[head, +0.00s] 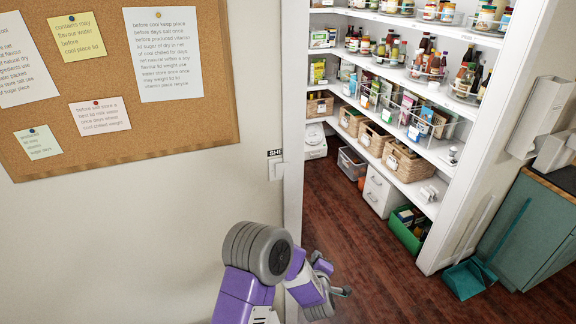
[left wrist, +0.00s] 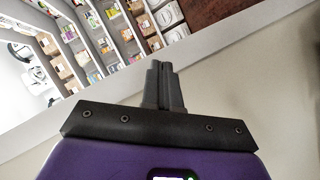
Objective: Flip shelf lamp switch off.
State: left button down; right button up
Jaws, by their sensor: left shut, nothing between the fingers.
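A white wall switch (head: 276,169) sits on the narrow wall strip left of the pantry opening, under a small label (head: 275,153) starting "SHE"; the rest of the label is cut off by the door frame. I cannot tell which way the switch is set. My left gripper (head: 344,291) is low in the head view, below and right of the switch and apart from it. In the left wrist view its fingers (left wrist: 164,72) are together and empty, and the switch does not show there. My right gripper is not in view.
A cork board (head: 190,130) with notes hangs left of the switch. The pantry shelves (head: 440,152) hold jars, bottles and baskets. A white door frame (head: 292,100) stands beside the switch. A teal dustpan (head: 470,279) and cabinet (head: 530,235) stand right.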

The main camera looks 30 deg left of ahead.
aim_at(284, 167)
pick_arm(q)
jog(key=a+r+n+y, duration=0.2)
jog(key=r+n+y, duration=0.2)
jog(key=r, duration=0.6)
jog(key=a+r+n+y+p, duration=0.1)
jog(key=a+r+n+y, duration=0.2)
jog(key=r+n+y, duration=0.2)
notch_tip(284, 167, up, 5)
jog(key=shift+w+a+f+n, duration=0.1)
jog(key=shift+w+a+n, duration=0.25)
jog(key=shift+n, duration=0.65)
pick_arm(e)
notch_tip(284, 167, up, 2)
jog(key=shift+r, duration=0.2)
pick_arm(q)
jog(key=shift+w+p, duration=0.1)
jog(key=shift+p, duration=0.2)
jog(key=p+x, duration=0.3)
jog(key=x, duration=1.1)
jog(key=shift+f, duration=0.1)
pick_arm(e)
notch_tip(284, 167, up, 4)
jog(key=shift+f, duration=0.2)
